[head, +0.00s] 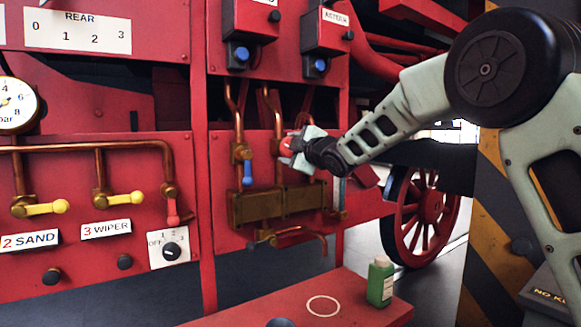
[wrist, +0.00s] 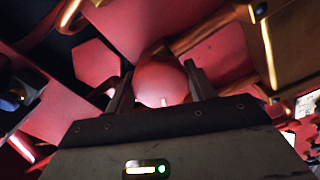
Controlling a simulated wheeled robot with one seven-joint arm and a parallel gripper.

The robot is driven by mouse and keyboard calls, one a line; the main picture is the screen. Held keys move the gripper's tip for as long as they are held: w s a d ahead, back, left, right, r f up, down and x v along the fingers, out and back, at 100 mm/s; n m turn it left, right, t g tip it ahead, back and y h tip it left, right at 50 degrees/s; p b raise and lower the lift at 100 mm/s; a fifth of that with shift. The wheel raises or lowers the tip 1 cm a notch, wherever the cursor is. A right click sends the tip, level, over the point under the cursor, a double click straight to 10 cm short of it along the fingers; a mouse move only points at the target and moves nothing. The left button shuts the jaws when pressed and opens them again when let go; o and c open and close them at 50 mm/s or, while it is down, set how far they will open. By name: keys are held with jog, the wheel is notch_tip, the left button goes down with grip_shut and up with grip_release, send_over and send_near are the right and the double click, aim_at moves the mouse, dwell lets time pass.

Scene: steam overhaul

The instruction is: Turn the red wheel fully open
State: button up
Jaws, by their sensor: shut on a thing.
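The red wheel (wrist: 160,82) shows in the wrist view as a rounded red shape between the two fingers of my gripper (wrist: 158,85). In the head view a small part of the red wheel (head: 286,147) shows at the tip of my gripper (head: 294,148), in front of the copper pipes above the brass block. My gripper is shut on the wheel. The fingers and wrist hide most of the wheel in the head view, and how far it is turned cannot be told.
A blue-handled valve (head: 246,170) stands on the pipe just left of my gripper. The brass block (head: 270,205) and a bent copper spout (head: 300,235) are below. A green bottle (head: 380,282) stands on the red bench (head: 250,316). Yellow levers (head: 45,208) are at far left.

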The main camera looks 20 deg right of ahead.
jog(key=n+b, duration=0.3)
jog(key=b, duration=0.1)
jog(key=shift+f+n, duration=0.3)
jog(key=shift+n, duration=0.1)
jog(key=n+b, duration=0.3)
jog(key=n, duration=0.1)
jog(key=shift+r+n+b, duration=0.1)
jog(key=shift+n+b, duration=0.2)
jog(key=shift+b, duration=0.1)
jog(key=n+b, duration=0.2)
jog(key=n, duration=0.2)
jog(key=shift+b, duration=0.35)
jog(key=shift+r+n+b, duration=0.1)
jog(key=shift+n+b, duration=0.75)
jog(key=shift+n, duration=1.25)
jog(key=o, duration=1)
jog(key=shift+r, duration=0.1)
jog(key=shift+s, duration=0.1)
